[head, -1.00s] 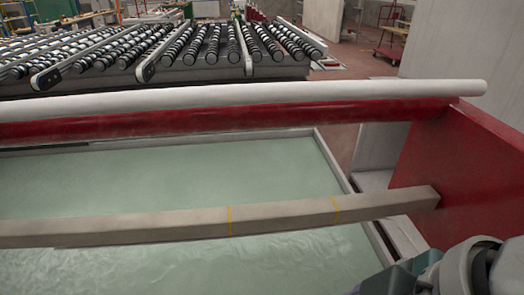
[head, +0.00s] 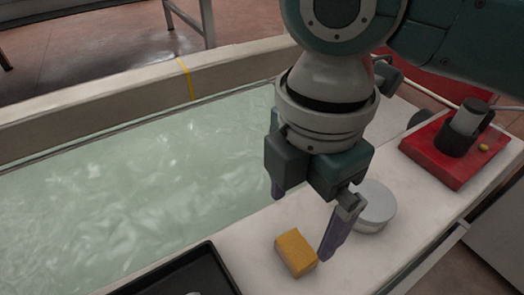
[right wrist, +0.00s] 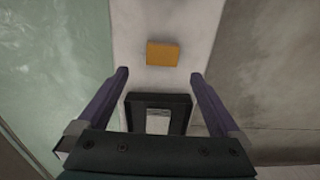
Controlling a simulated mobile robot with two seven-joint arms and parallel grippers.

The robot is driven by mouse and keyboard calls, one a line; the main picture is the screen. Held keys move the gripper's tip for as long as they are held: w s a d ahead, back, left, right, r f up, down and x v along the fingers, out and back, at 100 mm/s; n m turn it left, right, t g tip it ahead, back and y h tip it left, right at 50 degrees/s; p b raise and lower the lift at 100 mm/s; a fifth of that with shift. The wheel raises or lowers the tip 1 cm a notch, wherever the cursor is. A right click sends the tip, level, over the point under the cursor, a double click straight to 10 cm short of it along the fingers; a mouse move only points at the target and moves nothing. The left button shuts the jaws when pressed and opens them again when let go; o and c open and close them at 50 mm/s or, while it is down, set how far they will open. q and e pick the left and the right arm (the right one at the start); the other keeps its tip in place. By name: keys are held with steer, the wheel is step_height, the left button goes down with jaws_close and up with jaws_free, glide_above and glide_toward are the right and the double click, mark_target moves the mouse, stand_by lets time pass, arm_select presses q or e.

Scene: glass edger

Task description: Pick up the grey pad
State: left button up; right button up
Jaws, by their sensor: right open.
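The grey pad (right wrist: 157,121) looks to be the small grey rectangular piece in the black tray (right wrist: 181,101) in the right wrist view. In the head view the tray (head: 222,262) is cut by the bottom edge, and only a pale sliver shows inside it. My right gripper (head: 304,222) is open and empty above the white ledge (head: 240,238). In the right wrist view its two purple fingers (right wrist: 159,75) stand apart, with the tray seen between them. My left gripper is not in view.
A yellow block (head: 296,253) lies on the ledge near the right gripper's fingertip. A round light-grey disc (head: 373,207) and a red box with a black cylinder (head: 445,150) stand farther right. A water-filled basin (head: 130,185) lies left of the ledge.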

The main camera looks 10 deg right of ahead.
mark_target(295, 249)
step_height(295, 249, down, 3)
steer(key=shift+s+d+f+b, duration=0.1)
steer(key=shift+b, duration=0.4)
arm_select(q)
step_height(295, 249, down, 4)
steer(key=b, duration=0.2)
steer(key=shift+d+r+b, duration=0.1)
steer(key=shift+b, duration=0.2)
arm_select(e)
step_height(295, 249, down, 6)
steer(key=shift+s+r, duration=0.15)
steer(key=shift+r, duration=0.05)
